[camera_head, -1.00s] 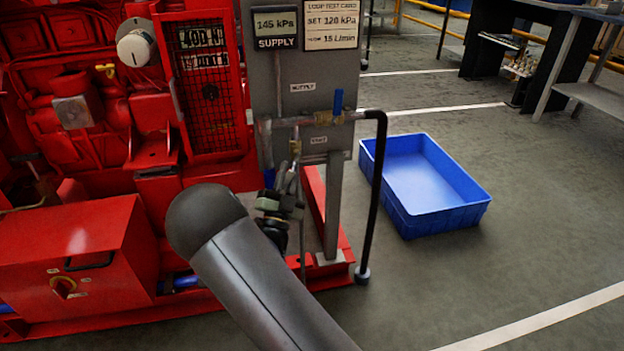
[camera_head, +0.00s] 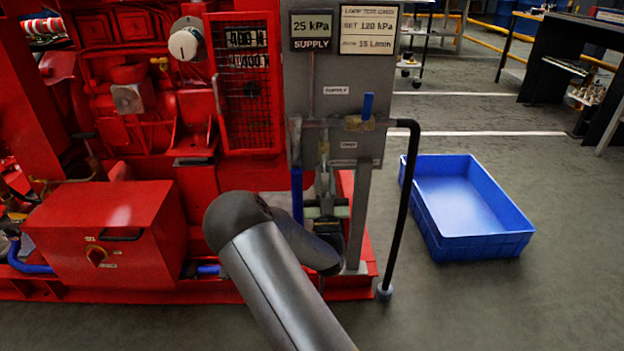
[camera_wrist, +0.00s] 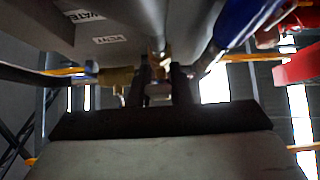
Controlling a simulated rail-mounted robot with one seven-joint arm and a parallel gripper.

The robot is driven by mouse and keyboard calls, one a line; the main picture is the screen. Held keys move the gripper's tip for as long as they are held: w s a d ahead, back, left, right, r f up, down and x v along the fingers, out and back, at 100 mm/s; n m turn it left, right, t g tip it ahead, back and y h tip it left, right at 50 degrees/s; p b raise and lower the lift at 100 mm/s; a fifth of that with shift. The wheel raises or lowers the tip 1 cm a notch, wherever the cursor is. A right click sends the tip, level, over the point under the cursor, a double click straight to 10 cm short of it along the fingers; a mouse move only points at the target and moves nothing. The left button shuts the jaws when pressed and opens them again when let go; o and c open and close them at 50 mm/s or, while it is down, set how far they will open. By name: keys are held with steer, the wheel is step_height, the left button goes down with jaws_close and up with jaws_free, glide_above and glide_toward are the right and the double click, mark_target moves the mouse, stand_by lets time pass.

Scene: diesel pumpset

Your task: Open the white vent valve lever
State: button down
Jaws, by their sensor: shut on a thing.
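The white vent valve lever is mostly hidden by my gripper. In the wrist view a small pale piece (camera_wrist: 159,91), which I take to be this lever, sits between the two dark fingers below a brass fitting (camera_wrist: 160,64). My gripper (camera_head: 325,180) points upward below the panel's pipe and is shut on that piece; it also fills the lower middle of the wrist view (camera_wrist: 160,85). The lever's exact angle cannot be told. The supply gauge (camera_head: 311,25) on the grey panel (camera_head: 340,75) reads 25 kPa.
A blue lever (camera_head: 367,106) stands upright on a brass valve to the right. A black pipe (camera_head: 404,200) drops to the floor beside it. The red pumpset (camera_head: 110,210) is at left. A blue bin (camera_head: 470,245) stands on the floor at right, with clear floor around it.

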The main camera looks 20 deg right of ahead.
steer(key=shift+f, duration=0.1)
steer(key=c, duration=1.3)
jaws_free()
steer(key=p+v, duration=0.1)
steer(key=v, duration=1.6)
steer(key=shift+s, duration=0.25)
steer(key=shift+h, duration=0.3)
